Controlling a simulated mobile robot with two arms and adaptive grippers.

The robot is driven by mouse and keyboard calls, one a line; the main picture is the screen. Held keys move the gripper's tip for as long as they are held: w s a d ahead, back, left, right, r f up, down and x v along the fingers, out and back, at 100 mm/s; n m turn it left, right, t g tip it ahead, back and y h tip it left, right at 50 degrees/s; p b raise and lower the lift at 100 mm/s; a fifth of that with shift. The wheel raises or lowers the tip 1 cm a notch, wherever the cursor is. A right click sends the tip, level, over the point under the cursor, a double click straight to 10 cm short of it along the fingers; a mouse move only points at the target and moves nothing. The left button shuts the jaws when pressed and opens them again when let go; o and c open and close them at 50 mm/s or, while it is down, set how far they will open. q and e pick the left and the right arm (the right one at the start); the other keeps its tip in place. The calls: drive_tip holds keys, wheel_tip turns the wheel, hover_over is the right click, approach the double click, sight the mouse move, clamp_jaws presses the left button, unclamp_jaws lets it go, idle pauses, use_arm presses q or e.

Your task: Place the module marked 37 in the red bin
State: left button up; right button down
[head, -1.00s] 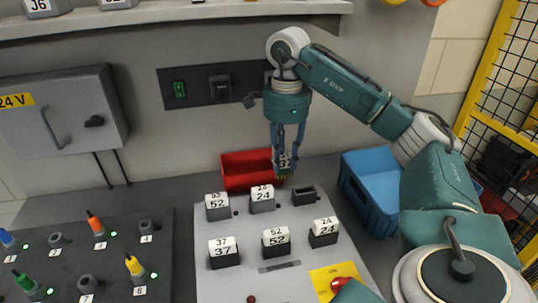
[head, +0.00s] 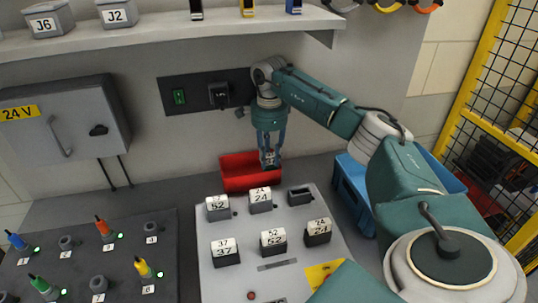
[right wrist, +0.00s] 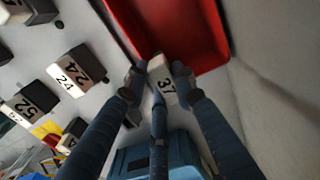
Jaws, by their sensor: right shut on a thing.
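My right gripper (head: 269,160) is shut on a white-topped module marked 37 (right wrist: 163,85). It holds the module raised, at the right end of the red bin (head: 236,181) in the head view. In the right wrist view the red bin (right wrist: 216,62) lies just beyond the fingertips, with the module near its edge. I cannot tell whether the module is over the bin's inside. Another module marked 37 (head: 224,259) sits at the front left of the grey board. My left gripper is not in view.
The grey board (head: 285,284) also carries modules marked 52 (head: 218,213) and 24 (head: 260,206), and an empty dark socket (head: 300,196). A blue bin (head: 352,192) stands right of the board, partly behind my arm. A shelf (head: 165,28) runs above.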

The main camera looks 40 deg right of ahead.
sight(269, 155)
drive_tip(key=shift+w+f+p, duration=0.15)
drive_tip(key=shift+f+p, duration=0.05)
drive_tip(key=shift+p, duration=0.15)
drive_tip(key=shift+d+f, duration=0.1)
drive_tip(key=shift+f, duration=0.1)
drive_tip(key=shift+f+b, duration=0.3)
drive_tip(key=shift+f, duration=0.3)
drive_tip(key=c, duration=1.8)
unclamp_jaws()
drive_tip(key=o, duration=0.4)
drive_tip(key=shift+f, duration=0.1)
drive_tip(key=shift+c, duration=0.2)
wheel_tip(269, 155, up, 9)
drive_tip(key=shift+f+b, duration=0.1)
drive_tip(key=shift+b, duration=0.65)
